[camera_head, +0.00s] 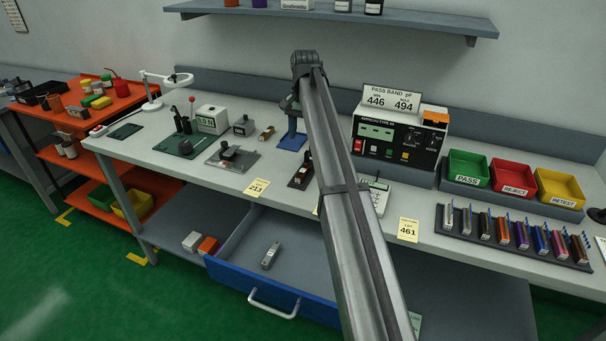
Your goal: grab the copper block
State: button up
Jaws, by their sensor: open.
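Several small upright blocks stand in a dark rack (462,236) at the right front of the bench. One of them, near the middle of the row, has a copper-brown face (503,232), and another brownish one (578,248) stands at the right end. I cannot tell for sure which is the copper block. A small tan-brown piece (266,134) also lies at the back of the bench, left of centre. My arm rises across the middle of the view and bends at the top. My gripper cannot be made out; the arm seems to hide it.
Green, red and yellow bins (512,178) stand behind the rack. A tester (398,138) stands right of my arm. A blue drawer (272,288) is open below the bench, with a metal piece (270,256) inside. A wall shelf (400,18) hangs above.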

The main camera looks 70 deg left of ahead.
send_over(302, 171)
notch_tip(302, 171, down, 8)
jog(key=shift+s+f, duration=0.15)
jog(key=shift+f, duration=0.1)
jog(key=shift+d+f, duration=0.1)
jog(key=shift+f, duration=2.45)
grip_shut()
